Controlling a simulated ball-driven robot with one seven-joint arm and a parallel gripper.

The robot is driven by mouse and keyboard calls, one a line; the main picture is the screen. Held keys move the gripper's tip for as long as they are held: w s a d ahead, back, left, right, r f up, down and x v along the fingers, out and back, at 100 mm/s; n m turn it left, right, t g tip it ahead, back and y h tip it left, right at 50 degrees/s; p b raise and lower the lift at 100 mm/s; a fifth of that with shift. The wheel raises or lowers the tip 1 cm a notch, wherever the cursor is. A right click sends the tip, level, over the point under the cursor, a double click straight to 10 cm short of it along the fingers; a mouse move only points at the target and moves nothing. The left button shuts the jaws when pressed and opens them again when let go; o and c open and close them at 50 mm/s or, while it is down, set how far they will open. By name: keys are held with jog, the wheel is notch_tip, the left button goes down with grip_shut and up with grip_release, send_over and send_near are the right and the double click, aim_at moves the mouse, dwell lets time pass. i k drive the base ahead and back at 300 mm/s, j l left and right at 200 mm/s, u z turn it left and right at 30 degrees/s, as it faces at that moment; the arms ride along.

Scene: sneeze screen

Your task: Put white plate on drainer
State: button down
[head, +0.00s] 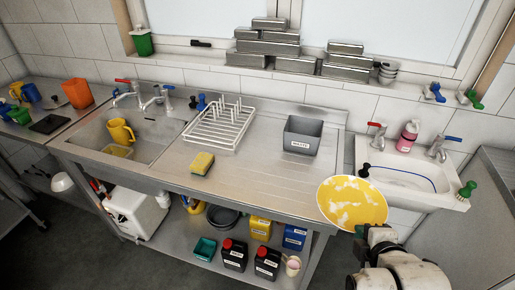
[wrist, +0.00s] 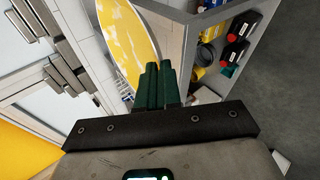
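The plate (head: 350,205) is white with large yellow patches over its face. It is up in the air at the right end of the counter, in front of the hand basin, with its face turned to the head camera. My gripper (head: 362,230) is at its lower right rim. In the wrist view the plate (wrist: 127,38) appears nearly edge-on, beyond the green fingers (wrist: 162,85), which are close together on its rim. The white wire drainer (head: 218,128) stands empty on the counter, left of the middle and well away from the plate.
A grey bin (head: 302,137) stands on the counter between drainer and plate. A yellow sponge (head: 202,163) lies near the front edge. The sink (head: 110,150) holds a yellow jug (head: 120,132). The counter's middle is clear. Taps (head: 375,133) and a pink soap bottle (head: 407,137) are at the basin.

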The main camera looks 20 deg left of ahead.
aim_at(263, 177)
jog(key=j, duration=0.75)
jog(key=i+j, duration=0.2)
jog(key=j, duration=0.2)
jog(key=i+j, duration=0.15)
jog(key=j, duration=0.2)
jog(key=i+j, duration=0.35)
